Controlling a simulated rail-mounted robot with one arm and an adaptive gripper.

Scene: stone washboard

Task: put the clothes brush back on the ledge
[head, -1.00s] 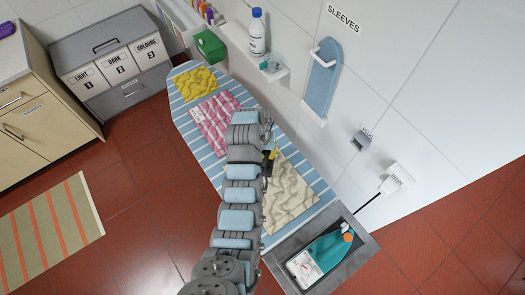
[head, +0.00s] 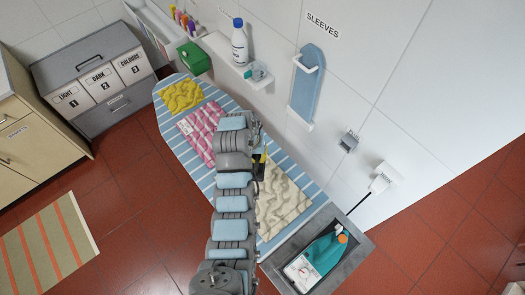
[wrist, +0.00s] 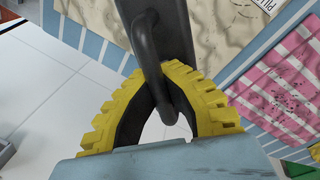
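My gripper (head: 259,152) is over the striped ironing board (head: 187,146), close to the wall side and mostly hidden by my arm in the head view. In the wrist view its yellow toothed fingers (wrist: 171,72) close around the black loop handle of a dark grey object, which I take to be the clothes brush (wrist: 178,25). The brush shows only as a dark patch in the head view (head: 260,170). Its far end is cut off in the wrist view. A small white ledge (head: 262,80) on the wall bears a teal item (head: 256,71).
Yellow (head: 181,96), pink (head: 198,130) and beige cloths (head: 285,207) lie on the board. A teal iron (head: 323,255) rests at the near end.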

